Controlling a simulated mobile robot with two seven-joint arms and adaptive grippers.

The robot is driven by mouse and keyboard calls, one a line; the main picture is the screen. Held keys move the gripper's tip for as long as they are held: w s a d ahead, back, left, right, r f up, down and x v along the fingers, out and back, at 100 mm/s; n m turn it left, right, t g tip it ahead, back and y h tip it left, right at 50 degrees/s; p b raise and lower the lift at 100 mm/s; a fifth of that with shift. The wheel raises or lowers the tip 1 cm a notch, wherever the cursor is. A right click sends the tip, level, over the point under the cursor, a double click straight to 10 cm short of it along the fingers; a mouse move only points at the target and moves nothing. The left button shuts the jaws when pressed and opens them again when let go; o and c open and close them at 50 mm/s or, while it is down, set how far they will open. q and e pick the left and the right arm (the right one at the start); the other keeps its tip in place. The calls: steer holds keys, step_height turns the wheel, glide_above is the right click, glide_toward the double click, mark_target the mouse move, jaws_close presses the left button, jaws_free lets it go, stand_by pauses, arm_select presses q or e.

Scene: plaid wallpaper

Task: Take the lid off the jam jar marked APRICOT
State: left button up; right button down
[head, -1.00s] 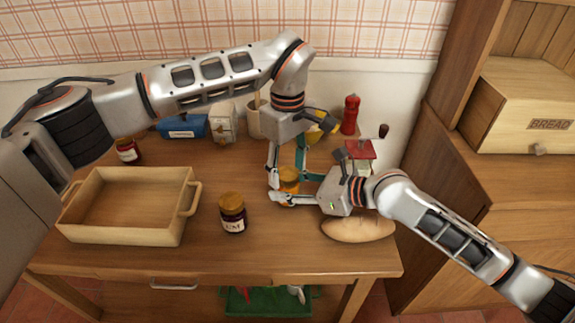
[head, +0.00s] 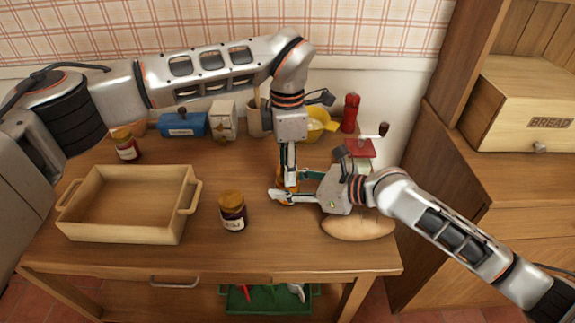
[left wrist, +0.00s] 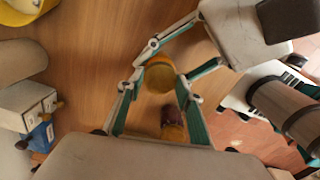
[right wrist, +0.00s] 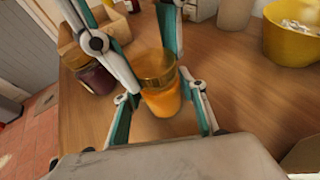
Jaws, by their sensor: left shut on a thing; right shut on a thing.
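The jar of orange jam (right wrist: 162,100) stands on the table with a gold lid (right wrist: 155,66) on top; its label is not readable here. In the left wrist view the lid (left wrist: 158,76) shows from above. My left gripper (head: 288,185) reaches down from above and is shut on the lid. My right gripper (head: 283,196) comes in from the right and is shut on the jar's body. In the head view the two grippers hide most of the jar. I cannot tell whether the lid is loose.
A dark jar (head: 233,214) stands front left of the grippers, another (head: 126,146) at back left. A wooden tray (head: 120,232) fills the left. A bread loaf (head: 357,226) lies under my right arm.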

arm_select(q)
steer(key=n, duration=2.4)
steer(key=shift+n, duration=0.4)
steer(key=shift+s, duration=0.1)
steer(key=shift+r, duration=0.25)
steer(key=shift+r, duration=0.95)
steer(key=shift+r, duration=0.1)
